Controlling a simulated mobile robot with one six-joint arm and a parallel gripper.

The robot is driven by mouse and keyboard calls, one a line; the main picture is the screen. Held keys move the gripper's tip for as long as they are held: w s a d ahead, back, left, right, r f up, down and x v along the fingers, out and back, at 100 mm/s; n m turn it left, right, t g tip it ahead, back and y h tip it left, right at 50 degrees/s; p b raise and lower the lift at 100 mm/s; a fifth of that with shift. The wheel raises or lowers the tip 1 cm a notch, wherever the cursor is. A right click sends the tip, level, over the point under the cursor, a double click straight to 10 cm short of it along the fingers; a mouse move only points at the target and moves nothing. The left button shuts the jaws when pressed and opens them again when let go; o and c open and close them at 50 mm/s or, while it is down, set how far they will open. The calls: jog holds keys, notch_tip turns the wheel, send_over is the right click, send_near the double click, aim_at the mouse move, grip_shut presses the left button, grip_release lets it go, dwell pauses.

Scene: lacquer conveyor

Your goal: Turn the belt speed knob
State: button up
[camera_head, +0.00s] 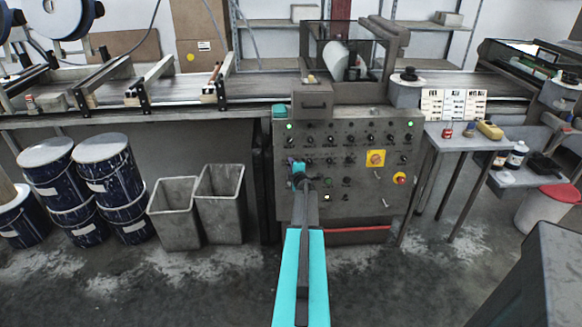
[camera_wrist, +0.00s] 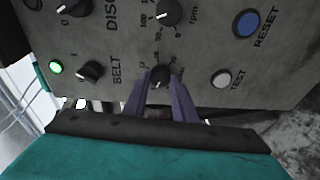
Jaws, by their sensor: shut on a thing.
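A grey control panel (camera_head: 345,200) with rows of dark knobs and lit buttons stands in front of the conveyor in the head view. My gripper (camera_head: 300,178) reaches the panel's lower left part. In the wrist view, the purple fingers of my gripper (camera_wrist: 164,84) are shut on a small dark knob (camera_wrist: 160,75), one finger on each side. Printed scale numbers show around this knob. A separate dark switch (camera_wrist: 91,71) labelled BELT sits to its left. The held knob's own name and its pointer cannot be read.
Another dark knob (camera_wrist: 168,11) with an rpm scale sits above the held one. A white TEST button (camera_wrist: 221,78) and a blue RESET button (camera_wrist: 247,23) lie to the right. A yellow-backed emergency button (camera_head: 376,158) is on the panel. Grey bins (camera_head: 221,205) stand left.

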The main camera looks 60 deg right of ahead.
jog(key=shift+s+d+r, duration=0.15)
jog(key=shift+s+d, duration=0.05)
jog(key=shift+d, duration=0.1)
jog(key=o, duration=1)
jog(key=shift+o, duration=0.2)
jog(key=shift+a, duration=0.15)
jog(key=shift+w, duration=0.1)
jog(key=shift+a, duration=0.1)
jog(key=b+v, duration=0.1)
jog(key=v, duration=1.2)
jog(key=shift+s+a, duration=0.2)
jog(key=shift+s, duration=0.05)
